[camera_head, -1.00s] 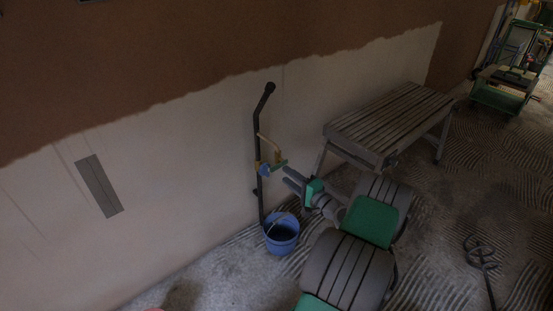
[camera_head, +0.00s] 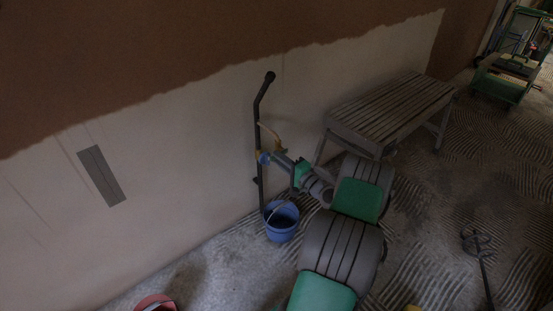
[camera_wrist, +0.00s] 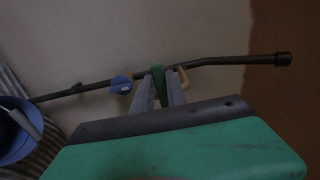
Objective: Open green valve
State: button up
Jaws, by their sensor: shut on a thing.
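The green valve handle (camera_wrist: 158,84) shows in the wrist view between my two fingers, on the dark pipe. My gripper (camera_wrist: 163,82) is shut on it. In the head view my gripper (camera_head: 280,159) reaches the pipe, and the green handle is mostly hidden behind it. The dark standing pipe (camera_head: 258,120) runs up the wall, bent near its capped top. A blue round part (camera_wrist: 121,84) sits on the pipe beside the handle, and a yellowish curved piece (camera_wrist: 182,76) is on the other side.
A blue bucket (camera_head: 282,233) stands on the floor below the pipe. A slatted wooden bench (camera_head: 392,105) stands to the right along the wall. A reddish bucket (camera_head: 156,303) is at the bottom left. A mixing tool (camera_head: 483,262) and a green cart (camera_head: 505,80) are further right.

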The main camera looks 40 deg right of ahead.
grip_shut()
jog(key=r+m+p, duration=0.1)
jog(key=m, duration=0.1)
jog(key=r+m+p, duration=0.1)
jog(key=m+p, duration=0.1)
jog(key=m, duration=0.1)
jog(key=d+m+p, duration=0.1)
jog(key=m, duration=0.2)
jog(key=shift+r, duration=0.4)
jog(key=shift+d, duration=0.1)
jog(key=d+m, duration=0.1)
jog(key=m, duration=0.2)
jog(key=d+r+m+p, duration=0.1)
jog(key=m, duration=0.3)
jog(key=d+m+p, duration=0.1)
jog(key=m, duration=0.2)
jog(key=shift+d+r+m, duration=0.2)
jog(key=shift+r+m, duration=0.1)
jog(key=o, duration=0.6)
grip_release()
